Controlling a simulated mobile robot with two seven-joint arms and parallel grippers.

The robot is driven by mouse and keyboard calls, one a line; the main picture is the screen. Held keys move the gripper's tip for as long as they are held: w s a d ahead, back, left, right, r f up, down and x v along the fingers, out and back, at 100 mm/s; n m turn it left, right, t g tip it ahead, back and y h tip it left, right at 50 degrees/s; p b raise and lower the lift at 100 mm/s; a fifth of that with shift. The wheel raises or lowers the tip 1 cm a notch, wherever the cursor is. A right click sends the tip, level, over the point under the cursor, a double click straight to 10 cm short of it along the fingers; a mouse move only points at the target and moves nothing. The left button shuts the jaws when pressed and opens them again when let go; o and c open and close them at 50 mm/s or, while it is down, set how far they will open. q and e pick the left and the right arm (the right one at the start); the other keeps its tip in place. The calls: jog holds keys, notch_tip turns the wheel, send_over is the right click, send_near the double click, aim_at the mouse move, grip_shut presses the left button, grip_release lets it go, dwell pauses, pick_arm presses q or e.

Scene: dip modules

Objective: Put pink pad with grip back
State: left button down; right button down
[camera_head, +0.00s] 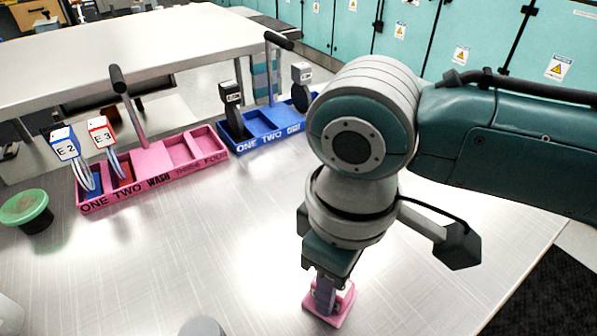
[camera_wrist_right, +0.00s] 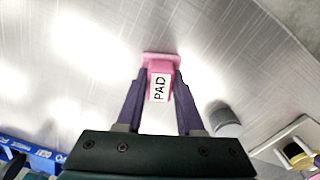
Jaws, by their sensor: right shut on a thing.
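The pink pad (camera_head: 343,306) has a flat base and an upright grip with a white label reading PAD, seen in the right wrist view (camera_wrist_right: 159,88). My right gripper (camera_head: 326,292) points down with its purple fingers shut on the grip, one on each side. The pad is at or just above the metal table; I cannot tell if it touches. The pink caddy (camera_head: 152,161) at left is marked ONE, TWO, WASH, THREE, FOUR. Modules E2 (camera_head: 65,143) and E3 (camera_head: 102,132) stand in ONE and TWO; the other compartments look empty. My left gripper is out of view.
A blue caddy (camera_head: 262,131) holding black and grey modules (camera_head: 231,92) stands behind and right of the pink one. Both caddies have upright handles. A green-lidded jar (camera_head: 25,207) stands at far left, a grey cylinder (camera_head: 203,327) at the front edge. The middle table is clear.

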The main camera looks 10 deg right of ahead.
jog(key=shift+f, duration=0.1)
jog(key=c, duration=0.5)
grip_release()
jog(key=shift+c, duration=0.2)
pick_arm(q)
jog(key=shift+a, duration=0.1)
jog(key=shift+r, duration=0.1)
pick_arm(e)
jog(key=shift+r, duration=0.4)
notch_tip(320, 180, up, 12)
jog(key=f+p, duration=0.1)
jog(key=p, duration=0.1)
jog(key=s+a+f+m+t+y, duration=0.1)
jog(key=s+a+f+m+y, duration=0.15)
jog(key=s, duration=0.25)
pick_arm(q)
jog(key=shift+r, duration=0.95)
pick_arm(e)
jog(key=s+d+m+t+h, duration=0.1)
jog(key=s+d+m, duration=0.1)
jog(key=d, duration=0.4)
jog(key=s+d+f+m+t+h, duration=0.1)
jog(key=s+d+m, duration=0.1)
jog(key=s+d, duration=0.3)
jog(key=shift+d+f+t, duration=0.2)
jog(key=shift+d+t, duration=0.1)
jog(key=shift+d, duration=0.1)
